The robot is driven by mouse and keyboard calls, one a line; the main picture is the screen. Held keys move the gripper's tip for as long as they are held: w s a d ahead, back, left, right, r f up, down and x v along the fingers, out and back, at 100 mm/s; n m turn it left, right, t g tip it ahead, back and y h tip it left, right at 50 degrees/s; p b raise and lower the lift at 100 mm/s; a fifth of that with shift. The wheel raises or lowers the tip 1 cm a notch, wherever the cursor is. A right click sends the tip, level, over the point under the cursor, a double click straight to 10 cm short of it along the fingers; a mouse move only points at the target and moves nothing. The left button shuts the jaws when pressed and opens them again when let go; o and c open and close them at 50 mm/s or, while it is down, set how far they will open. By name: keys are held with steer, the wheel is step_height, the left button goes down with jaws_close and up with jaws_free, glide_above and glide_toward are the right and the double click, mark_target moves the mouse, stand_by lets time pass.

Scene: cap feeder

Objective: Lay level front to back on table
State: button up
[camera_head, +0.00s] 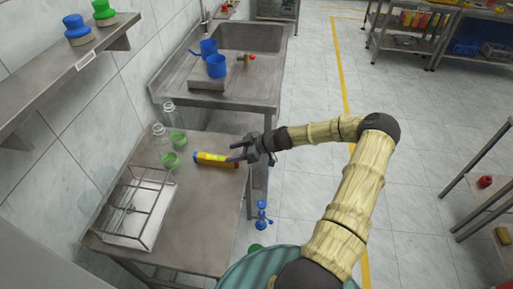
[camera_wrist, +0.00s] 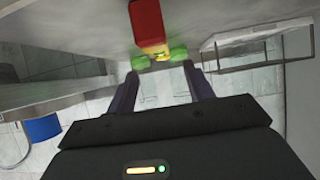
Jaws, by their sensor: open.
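The level (camera_head: 213,160) is a yellow bar with a blue left end and a red right end. It lies on the metal table (camera_head: 185,215), roughly left to right in the head view. My gripper (camera_head: 232,150) is open at the level's red end, with its fingers pointing towards the wall. In the wrist view the level (camera_wrist: 147,22) shows its red end and a little yellow, beyond the open fingers (camera_wrist: 162,82). Nothing is between the fingers; I cannot tell if a finger touches the level. The blue end is hidden in the wrist view.
Clear bottles (camera_head: 160,132) and green round pieces (camera_head: 179,138) stand behind the level. A wire rack (camera_head: 135,225) stands front left on the table. The table's right front is bare.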

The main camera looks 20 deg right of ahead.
steer(key=b+v, duration=0.1)
steer(key=v, duration=0.9)
steer(key=shift+d+b, duration=0.15)
steer(key=shift+b, duration=0.15)
steer(key=shift+r, duration=0.15)
steer(key=s+a+f+m+g+h, duration=0.1)
steer(key=s+a+m+g+h, duration=0.2)
steer(key=s+a+g+h, duration=0.45)
steer(key=s+a+r+m+t+h, duration=0.1)
steer(key=s+a+r+m, duration=0.2)
steer(key=s+r, duration=0.3)
steer(key=s+a+r+m+t+h, duration=0.1)
steer(key=s+a+r+m+t, duration=0.1)
steer(key=s+r+m, duration=0.3)
steer(key=shift+s+a+r, duration=0.45)
steer(key=shift+s+a, duration=0.25)
steer(key=shift+s, duration=0.15)
steer(key=shift+h, duration=0.25)
steer(key=shift+c, duration=0.2)
